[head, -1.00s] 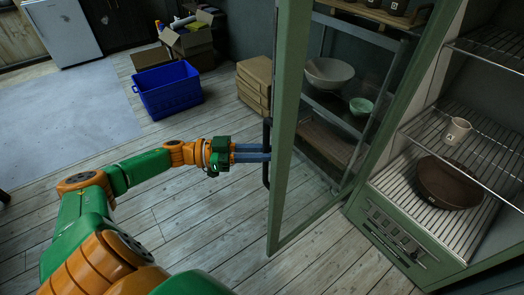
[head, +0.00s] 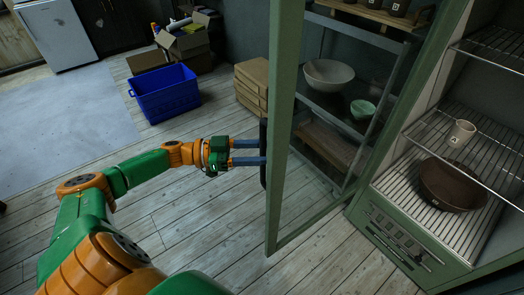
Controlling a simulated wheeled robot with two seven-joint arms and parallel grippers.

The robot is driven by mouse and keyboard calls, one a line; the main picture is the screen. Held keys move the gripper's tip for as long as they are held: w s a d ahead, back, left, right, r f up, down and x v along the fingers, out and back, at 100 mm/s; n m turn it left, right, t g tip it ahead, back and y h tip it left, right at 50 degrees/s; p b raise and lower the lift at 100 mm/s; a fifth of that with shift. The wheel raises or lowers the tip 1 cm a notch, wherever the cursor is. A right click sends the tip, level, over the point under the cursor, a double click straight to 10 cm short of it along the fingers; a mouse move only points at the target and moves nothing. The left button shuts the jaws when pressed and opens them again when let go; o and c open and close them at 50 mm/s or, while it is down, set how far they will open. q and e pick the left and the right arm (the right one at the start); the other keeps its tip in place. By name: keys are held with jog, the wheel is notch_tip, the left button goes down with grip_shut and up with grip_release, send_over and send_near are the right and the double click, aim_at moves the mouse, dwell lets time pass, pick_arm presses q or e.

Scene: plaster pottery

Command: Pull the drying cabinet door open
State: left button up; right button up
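The drying cabinet (head: 408,240) is pale green and stands at the right. Its door (head: 280,130), a green frame around a clear pane, stands swung wide open towards me, its free edge left of the cabinet. A dark vertical handle (head: 263,178) is on the door's outer left side. My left gripper (head: 260,153) is at the handle, its two blue fingers spread apart with a gap between them. The tips reach the handle; I cannot tell whether they touch it. My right gripper is not in view.
Inside the cabinet, a brown bowl (head: 452,186) and a small cup (head: 461,133) sit on wire racks. Through the pane show a shelf unit (head: 385,45), a white bowl (head: 328,75) and a green bowl (head: 362,109). A blue crate (head: 167,95) and stacked boxes (head: 250,90) stand behind. The left floor is clear.

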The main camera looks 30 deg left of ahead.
pick_arm(q)
jog(key=b+v, duration=0.1)
jog(key=v, duration=0.6)
